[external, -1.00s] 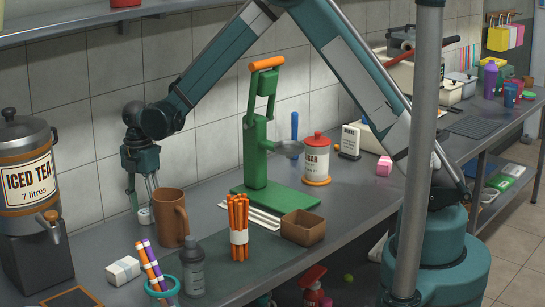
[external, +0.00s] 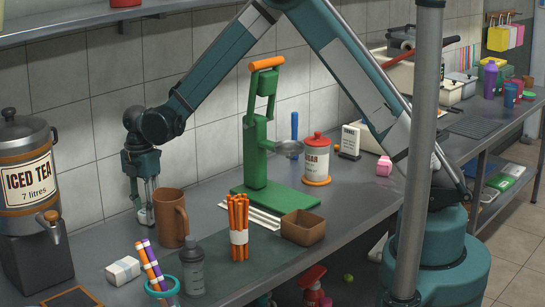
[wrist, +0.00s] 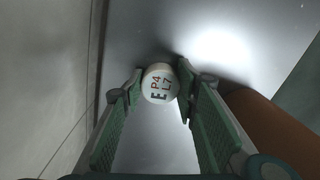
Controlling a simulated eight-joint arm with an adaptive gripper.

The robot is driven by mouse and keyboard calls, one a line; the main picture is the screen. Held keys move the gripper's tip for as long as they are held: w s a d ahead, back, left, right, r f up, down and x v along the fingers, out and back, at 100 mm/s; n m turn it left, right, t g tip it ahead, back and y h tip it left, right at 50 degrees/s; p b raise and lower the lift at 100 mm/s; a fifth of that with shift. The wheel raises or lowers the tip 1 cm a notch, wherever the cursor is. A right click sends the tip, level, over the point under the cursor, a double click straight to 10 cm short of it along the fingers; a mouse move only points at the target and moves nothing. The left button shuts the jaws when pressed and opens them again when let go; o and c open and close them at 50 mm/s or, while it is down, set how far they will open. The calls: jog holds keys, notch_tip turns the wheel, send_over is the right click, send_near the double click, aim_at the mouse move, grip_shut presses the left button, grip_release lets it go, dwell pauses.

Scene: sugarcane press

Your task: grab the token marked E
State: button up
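The token (wrist: 160,84) is a small, round, white piece marked E, P4 and L7. In the wrist view it sits between the tips of my gripper (wrist: 159,82), with a green pad against each side. My gripper is shut on it. In the external view my gripper (external: 146,218) points down at the counter near the wall, left of and behind the brown mug (external: 172,218). The token is mostly hidden by the fingers there, and I cannot tell whether it is clear of the counter.
The brown mug stands close to my gripper's right. The iced tea dispenser (external: 28,180) stands left. A white block (external: 123,270), a cup of markers (external: 163,288) and a grey bottle (external: 192,268) are in front. The green press (external: 258,150) stands right. The tiled wall is close behind.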

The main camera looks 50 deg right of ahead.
jog(key=shift+r, duration=0.2)
jog(key=shift+r, duration=0.6)
notch_tip(320, 180, up, 2)
jog(key=shift+r+p, duration=0.1)
jog(key=shift+p, duration=0.25)
jog(key=s+a, duration=0.2)
jog(key=a, duration=0.3)
jog(key=s+a, duration=0.2)
jog(key=a, duration=0.4)
jog(key=s+a, duration=0.3)
jog(key=a, duration=0.2)
jog(key=shift+a+p, duration=0.3)
jog(key=shift+p, duration=0.1)
